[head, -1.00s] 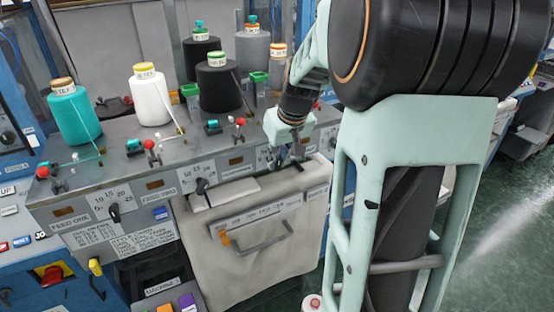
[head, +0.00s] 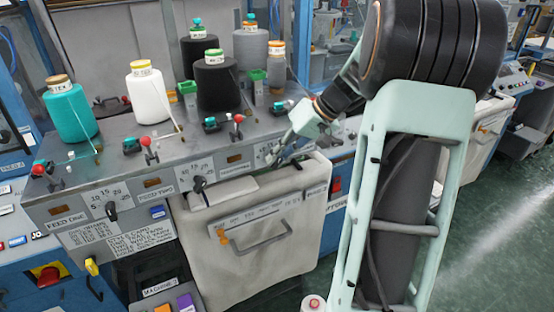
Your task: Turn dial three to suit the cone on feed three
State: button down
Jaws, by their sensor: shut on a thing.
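Dial three's plate (head: 264,149) is the rightmost scale plate on the grey front panel, partly covered by my gripper (head: 274,158). My gripper comes down from the upper right and is shut on the small dark knob at that plate. The knob is mostly hidden between the fingers, so its pointing direction cannot be told. The cone standing third along the shelf is black (head: 217,88), with a green-topped label too small to read. Dial one (head: 112,209) and dial two (head: 198,183) show dark knobs on numbered plates.
A teal cone (head: 70,112) and a white cone (head: 149,97) stand to the left, with more cones behind. Red-knobbed tensioners (head: 238,119) stand along the shelf edge. A beige cover with a handle (head: 262,238) juts out below the dials.

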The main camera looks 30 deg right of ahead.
jog(key=shift+d+f+y, duration=0.1)
jog(key=shift+d+y, duration=0.05)
jog(key=shift+y, duration=0.75)
jog(key=c, duration=1.9)
grip_release()
jog(key=shift+c, duration=0.2)
jog(key=v, duration=1.2)
jog(key=shift+d+f, duration=0.1)
